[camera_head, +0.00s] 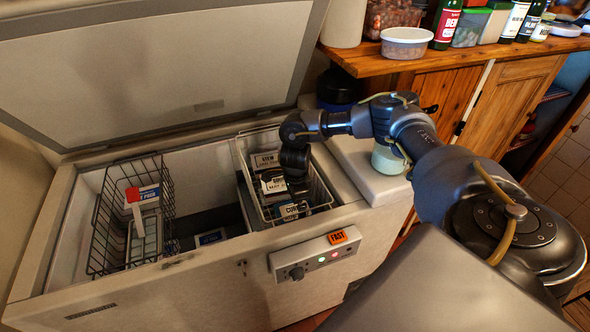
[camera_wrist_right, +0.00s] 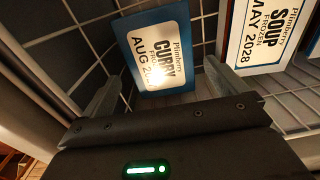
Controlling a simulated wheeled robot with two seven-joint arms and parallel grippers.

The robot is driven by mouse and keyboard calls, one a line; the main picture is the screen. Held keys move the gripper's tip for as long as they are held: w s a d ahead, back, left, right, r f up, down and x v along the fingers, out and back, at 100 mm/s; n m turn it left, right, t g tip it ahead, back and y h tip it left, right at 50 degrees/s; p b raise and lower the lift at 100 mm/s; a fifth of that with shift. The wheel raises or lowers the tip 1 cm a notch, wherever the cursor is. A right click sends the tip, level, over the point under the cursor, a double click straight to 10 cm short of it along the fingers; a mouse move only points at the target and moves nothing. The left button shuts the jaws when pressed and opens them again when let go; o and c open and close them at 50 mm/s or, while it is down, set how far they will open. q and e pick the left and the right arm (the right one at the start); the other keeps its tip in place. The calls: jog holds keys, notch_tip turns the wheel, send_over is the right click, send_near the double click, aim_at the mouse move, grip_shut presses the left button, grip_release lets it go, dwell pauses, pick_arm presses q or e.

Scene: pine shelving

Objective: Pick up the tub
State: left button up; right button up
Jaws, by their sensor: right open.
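A tub labelled "CURRY" (camera_wrist_right: 158,52) with blue edges stands in the right wire basket of the open chest freezer; in the head view its label (camera_head: 291,210) shows at the basket's near end. My right gripper (camera_head: 296,182) reaches down into that basket. In the right wrist view its two fingers (camera_wrist_right: 160,88) are apart, with the curry tub beyond and between them; I cannot tell whether they touch it. A tub labelled "SOUP" (camera_wrist_right: 258,40) is beside it, and a "STEW" tub (camera_head: 265,160) is farther back. My left gripper is out of view.
The right wire basket (camera_head: 322,192) has walls close around the gripper. A left basket (camera_head: 106,228) holds packs. The freezer lid (camera_head: 150,70) stands open behind. A wooden counter (camera_head: 360,62) at the back right carries a lidded clear container (camera_head: 406,44), bottles and jars.

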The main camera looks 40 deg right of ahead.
aim_at(295, 210)
jog(key=shift+f+p, duration=0.4)
jog(key=shift+f, duration=3.25)
jog(key=c, duration=1.1)
